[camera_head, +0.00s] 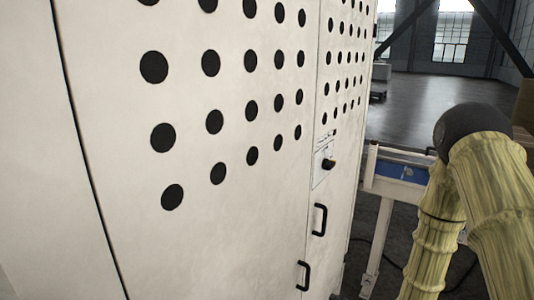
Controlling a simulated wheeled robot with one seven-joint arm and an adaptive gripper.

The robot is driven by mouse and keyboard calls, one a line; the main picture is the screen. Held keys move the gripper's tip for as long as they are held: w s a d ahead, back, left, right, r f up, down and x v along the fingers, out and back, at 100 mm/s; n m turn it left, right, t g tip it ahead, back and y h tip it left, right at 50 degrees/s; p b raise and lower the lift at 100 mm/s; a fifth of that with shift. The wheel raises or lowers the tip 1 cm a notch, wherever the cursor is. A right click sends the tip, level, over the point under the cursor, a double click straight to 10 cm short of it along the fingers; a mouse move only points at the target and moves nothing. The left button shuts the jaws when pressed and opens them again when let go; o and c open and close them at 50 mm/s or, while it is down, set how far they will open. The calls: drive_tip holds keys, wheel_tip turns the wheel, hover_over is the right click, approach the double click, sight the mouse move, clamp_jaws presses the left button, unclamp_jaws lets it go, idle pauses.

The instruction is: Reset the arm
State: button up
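My arm shows at the right edge of the head view, in a yellowish wrinkled sleeve with a dark rounded joint at the top. One sleeved section runs down beside another, and both leave the picture at the bottom. My gripper is out of view, so its state and anything in it are hidden.
A tall white cabinet (230,235) with rows of black round holes fills the left and middle. It has two black handles (320,219) (303,275) and a dark knob (328,164). A white-framed stand (382,225) with a blue panel is close behind my arm. Open floor (420,105) lies beyond.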

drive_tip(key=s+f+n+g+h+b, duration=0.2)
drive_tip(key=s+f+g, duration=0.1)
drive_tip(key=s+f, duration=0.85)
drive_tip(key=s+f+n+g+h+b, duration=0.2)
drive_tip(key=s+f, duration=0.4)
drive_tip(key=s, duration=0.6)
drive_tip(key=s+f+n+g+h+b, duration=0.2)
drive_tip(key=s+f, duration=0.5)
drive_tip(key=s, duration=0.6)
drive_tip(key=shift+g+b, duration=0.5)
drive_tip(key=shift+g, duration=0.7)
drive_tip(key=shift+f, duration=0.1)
